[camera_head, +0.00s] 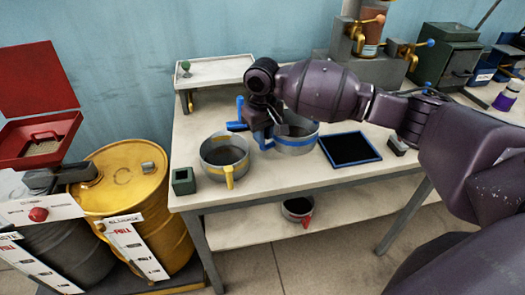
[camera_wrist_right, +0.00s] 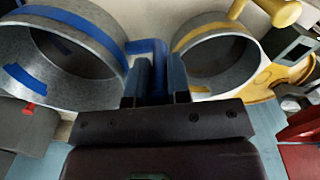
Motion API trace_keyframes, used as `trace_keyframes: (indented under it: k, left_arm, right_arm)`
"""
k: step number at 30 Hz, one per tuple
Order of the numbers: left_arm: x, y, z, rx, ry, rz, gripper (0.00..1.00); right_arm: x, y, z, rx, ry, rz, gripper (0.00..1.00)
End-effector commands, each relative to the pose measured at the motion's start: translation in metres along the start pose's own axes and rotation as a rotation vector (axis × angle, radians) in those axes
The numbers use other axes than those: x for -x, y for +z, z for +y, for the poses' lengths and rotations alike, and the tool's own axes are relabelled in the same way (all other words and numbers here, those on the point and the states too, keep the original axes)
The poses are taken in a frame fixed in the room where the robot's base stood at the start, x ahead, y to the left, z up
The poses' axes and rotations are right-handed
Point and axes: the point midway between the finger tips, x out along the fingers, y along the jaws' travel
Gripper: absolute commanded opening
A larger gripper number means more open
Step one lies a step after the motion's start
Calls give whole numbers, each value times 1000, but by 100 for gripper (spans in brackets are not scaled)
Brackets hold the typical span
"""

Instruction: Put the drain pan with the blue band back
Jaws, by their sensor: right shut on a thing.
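The drain pan with the blue band (camera_head: 292,145) is a round grey metal pan with a blue handle, at the middle of the workbench, partly hidden by my right arm. My right gripper (camera_head: 270,128) is at its left side. In the right wrist view, the jaws (camera_wrist_right: 157,85) are shut on the blue handle (camera_wrist_right: 148,48), and the blue-banded pan (camera_wrist_right: 100,68) fills the left. I cannot tell whether its base touches the bench. A dark pad with a blue border (camera_head: 350,149) lies empty to the pan's right. My left gripper is out of view.
A yellow-banded pan (camera_head: 222,150) stands close on the left, with a small green box (camera_head: 183,181) beside it. A red-handled pan (camera_head: 298,209) is on the lower shelf. A raised white tray (camera_head: 215,70) is behind; a yellow drum (camera_head: 125,180) stands left.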

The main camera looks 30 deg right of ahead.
Motion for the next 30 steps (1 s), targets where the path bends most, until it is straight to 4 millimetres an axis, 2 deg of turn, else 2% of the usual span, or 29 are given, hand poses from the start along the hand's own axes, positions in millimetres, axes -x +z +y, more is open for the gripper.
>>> trace_keyframes:
  k: [7, 15, 18, 30]
  left_arm:
    - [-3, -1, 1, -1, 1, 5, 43]
    - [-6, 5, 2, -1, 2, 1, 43]
    - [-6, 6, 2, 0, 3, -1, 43]
    - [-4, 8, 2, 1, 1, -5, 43]
  right_arm:
    - [-12, 0, 0, -1, 0, 0, 0]
    - [-52, 0, 0, -2, 0, -2, 0]
    - [-60, -1, 0, -1, 1, 1, 0]
    - [-63, 0, 0, -1, 1, 2, 0]
